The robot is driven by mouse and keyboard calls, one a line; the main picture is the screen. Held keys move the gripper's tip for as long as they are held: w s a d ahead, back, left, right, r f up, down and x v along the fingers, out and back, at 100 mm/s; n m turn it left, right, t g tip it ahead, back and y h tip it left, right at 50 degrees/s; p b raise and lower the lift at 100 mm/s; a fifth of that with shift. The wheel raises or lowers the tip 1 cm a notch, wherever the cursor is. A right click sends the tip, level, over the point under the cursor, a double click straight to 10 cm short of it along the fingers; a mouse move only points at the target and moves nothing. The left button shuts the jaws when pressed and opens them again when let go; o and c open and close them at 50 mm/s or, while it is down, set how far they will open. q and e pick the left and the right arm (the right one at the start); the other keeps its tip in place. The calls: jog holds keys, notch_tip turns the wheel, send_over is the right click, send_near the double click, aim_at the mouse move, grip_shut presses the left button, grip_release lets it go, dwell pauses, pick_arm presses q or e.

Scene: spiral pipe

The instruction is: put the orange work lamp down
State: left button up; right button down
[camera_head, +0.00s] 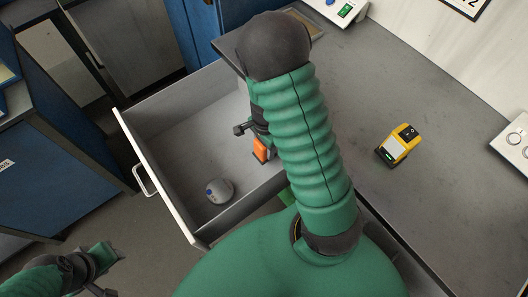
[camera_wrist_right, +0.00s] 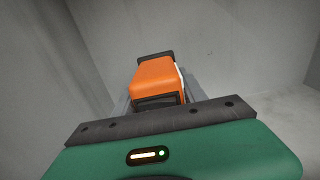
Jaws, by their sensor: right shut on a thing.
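The orange work lamp (camera_head: 261,149) is at my right gripper (camera_head: 254,137), inside the outline of the open drawer (camera_head: 160,150). In the right wrist view the lamp (camera_wrist_right: 157,80) shows an orange body with dark ends, between grey drawer walls. My right gripper is shut on it. I cannot tell whether the lamp touches the drawer floor. My right arm hides part of the gripper and drawer. My left gripper (camera_head: 98,284) is at the lower left edge, away from the lamp; its fingers are not clear.
A round grey object (camera_head: 219,191) lies in the drawer's front corner. A yellow device (camera_head: 399,145) stands on the grey worktop (camera_head: 440,200) at right. White devices sit at the worktop's back (camera_head: 340,10) and right edge (camera_head: 514,138). A blue cabinet (camera_head: 60,140) is at left.

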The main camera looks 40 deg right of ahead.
notch_tip(320, 180, down, 3)
jog(key=shift+f+b, duration=0.2)
jog(key=shift+b, duration=0.25)
jog(key=c, duration=0.6)
grip_release()
jog(key=shift+c, duration=0.2)
